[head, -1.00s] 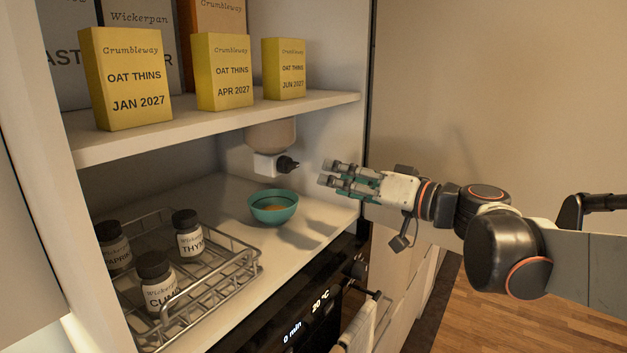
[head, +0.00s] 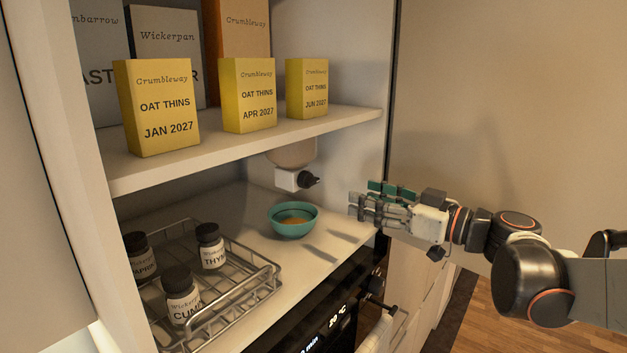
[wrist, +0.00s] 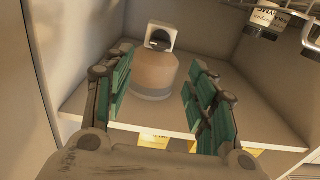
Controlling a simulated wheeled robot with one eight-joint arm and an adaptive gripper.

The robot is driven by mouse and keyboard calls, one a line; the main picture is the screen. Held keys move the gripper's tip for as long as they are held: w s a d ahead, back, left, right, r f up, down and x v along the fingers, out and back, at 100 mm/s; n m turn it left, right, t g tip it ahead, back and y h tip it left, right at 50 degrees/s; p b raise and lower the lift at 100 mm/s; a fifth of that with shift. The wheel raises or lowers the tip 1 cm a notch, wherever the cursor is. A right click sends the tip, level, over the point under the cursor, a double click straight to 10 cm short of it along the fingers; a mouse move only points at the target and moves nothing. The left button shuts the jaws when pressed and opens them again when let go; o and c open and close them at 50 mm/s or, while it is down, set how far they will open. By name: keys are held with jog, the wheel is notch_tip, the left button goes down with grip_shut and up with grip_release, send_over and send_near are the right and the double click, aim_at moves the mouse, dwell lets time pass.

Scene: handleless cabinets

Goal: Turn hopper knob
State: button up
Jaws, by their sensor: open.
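The hopper (head: 291,153) hangs under the shelf, with a white outlet block and a black knob (head: 309,179) on its right side. In the wrist view the hopper (wrist: 150,74) is a tan cylinder with a white block around a dark part at its end. My gripper (head: 370,203) is open and empty, to the right of the knob and slightly lower in the head view, apart from it. In the wrist view the hopper shows between the teal-padded fingers of my gripper (wrist: 160,62).
The shelf (head: 240,150) above holds yellow Oat Thins boxes (head: 157,108) and larger boxes behind. A wire rack (head: 247,290) with three spice jars stands at left on the counter. An oven (head: 335,315) is below. The cabinet's right wall edge (head: 388,110) is near my gripper.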

aim_at(315, 183)
jog(key=x, duration=1.3)
jog(key=shift+w+a, duration=0.2)
jog(key=shift+a, duration=0.05)
jog(key=c, duration=1)
